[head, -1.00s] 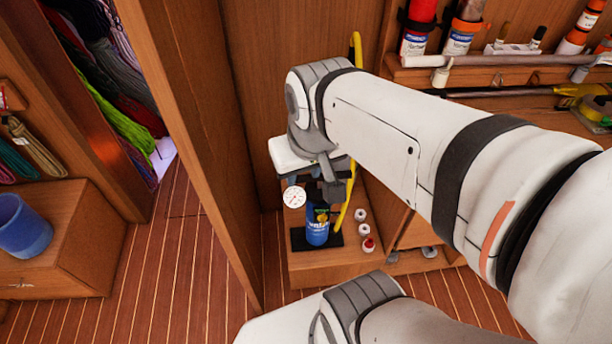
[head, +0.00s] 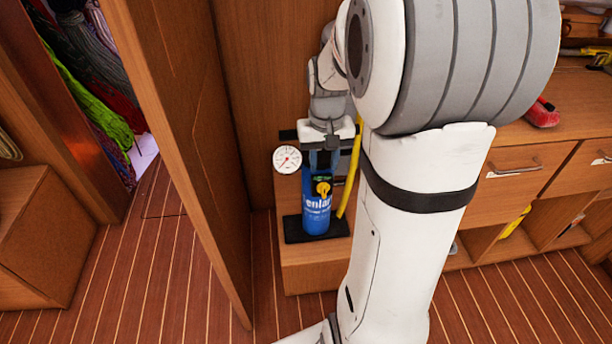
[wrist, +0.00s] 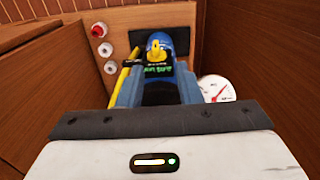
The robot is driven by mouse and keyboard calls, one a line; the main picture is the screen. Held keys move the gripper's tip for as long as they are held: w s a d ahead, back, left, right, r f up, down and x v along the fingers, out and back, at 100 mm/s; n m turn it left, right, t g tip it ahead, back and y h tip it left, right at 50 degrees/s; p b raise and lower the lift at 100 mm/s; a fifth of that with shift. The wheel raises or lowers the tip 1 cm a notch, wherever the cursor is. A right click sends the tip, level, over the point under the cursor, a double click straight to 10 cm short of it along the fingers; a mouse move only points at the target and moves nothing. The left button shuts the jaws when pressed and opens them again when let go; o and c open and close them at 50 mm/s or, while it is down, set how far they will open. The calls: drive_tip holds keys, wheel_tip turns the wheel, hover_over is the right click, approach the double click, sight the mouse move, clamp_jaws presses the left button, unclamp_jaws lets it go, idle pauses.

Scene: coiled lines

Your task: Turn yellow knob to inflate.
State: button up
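The yellow knob (head: 323,188) is on the front of an upright blue cylinder (head: 317,213) standing on a black base. In the wrist view the yellow knob (wrist: 155,48) is near the top centre, just beyond my fingertips. My gripper (head: 319,163) points down, above the knob in the head view. In the wrist view its two blue fingers are apart, with the dark, green-lettered part of the cylinder showing between them (wrist: 157,76). The gripper is open and appears empty. Whether a finger touches the cylinder cannot be told.
A white pressure gauge (head: 287,159) is left of the cylinder and a yellow hose (head: 350,180) is right of it. Several small caps (wrist: 103,49) lie beside it on the wooden ledge. A wooden partition (head: 185,140) stands close on the left.

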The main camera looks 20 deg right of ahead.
sight(324, 188)
drive_tip(key=f, duration=0.1)
drive_tip(key=d+f, duration=0.1)
drive_tip(key=shift+w+f+b, duration=0.25)
drive_tip(key=shift+f+b, duration=0.05)
drive_tip(key=shift+b, duration=0.1)
wheel_tip(324, 188, down, 8)
drive_tip(key=shift+r+b, duration=0.25)
drive_tip(key=shift+b, duration=0.75)
drive_tip(key=shift+c, duration=0.2)
clamp_jaws()
drive_tip(key=shift+a, duration=0.15)
